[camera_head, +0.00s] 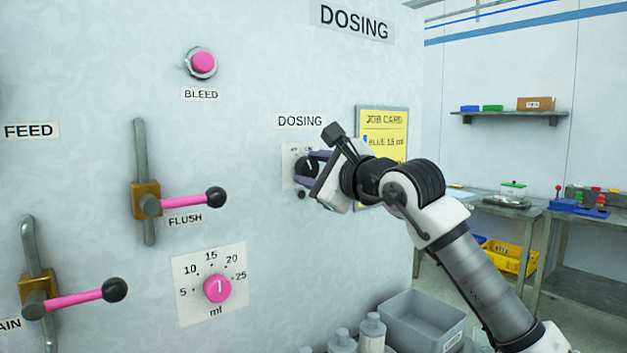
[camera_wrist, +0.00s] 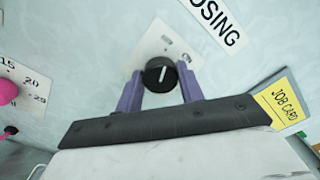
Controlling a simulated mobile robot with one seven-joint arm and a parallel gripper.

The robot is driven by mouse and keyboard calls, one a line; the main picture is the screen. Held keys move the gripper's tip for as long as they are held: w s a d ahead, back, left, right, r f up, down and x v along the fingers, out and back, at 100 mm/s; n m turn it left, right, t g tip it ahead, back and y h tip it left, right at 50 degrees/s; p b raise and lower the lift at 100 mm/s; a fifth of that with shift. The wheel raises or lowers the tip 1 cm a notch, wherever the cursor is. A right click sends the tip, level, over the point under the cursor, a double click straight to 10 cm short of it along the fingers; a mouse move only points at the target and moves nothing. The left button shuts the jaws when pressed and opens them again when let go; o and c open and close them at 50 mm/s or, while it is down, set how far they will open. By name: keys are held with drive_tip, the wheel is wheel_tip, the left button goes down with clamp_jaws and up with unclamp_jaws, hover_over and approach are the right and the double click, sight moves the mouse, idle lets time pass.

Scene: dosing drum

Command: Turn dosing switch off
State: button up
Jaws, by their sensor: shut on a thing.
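The dosing switch is a black round knob with a white pointer line (camera_wrist: 160,75) on a white plate, under the DOSING label (camera_head: 300,121). The knob also shows in the head view (camera_head: 305,167), partly covered by my gripper. My gripper (camera_wrist: 160,88) is shut on the knob, with one purple finger on each side of it. In the wrist view the pointer stands nearly upright, tilted slightly right. The plate's small markings above the knob are too blurred to read for certain.
A yellow job card (camera_head: 383,125) hangs just right of the switch, close behind my gripper. To the left are a pink dial (camera_head: 217,288), a flush lever (camera_head: 185,201) and a bleed button (camera_head: 203,62). A grey bin (camera_head: 424,322) and bottles (camera_head: 371,334) stand below.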

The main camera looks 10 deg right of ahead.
drive_tip(key=shift+n, duration=0.5)
drive_tip(key=o, duration=1)
drive_tip(key=shift+s+b, duration=0.1)
drive_tip(key=shift+b, duration=0.2)
drive_tip(key=b+v, duration=0.3)
drive_tip(key=v, duration=1)
drive_tip(key=shift+s+d+f, duration=0.1)
drive_tip(key=shift+s+d, duration=0.05)
drive_tip(key=shift+s, duration=0.2)
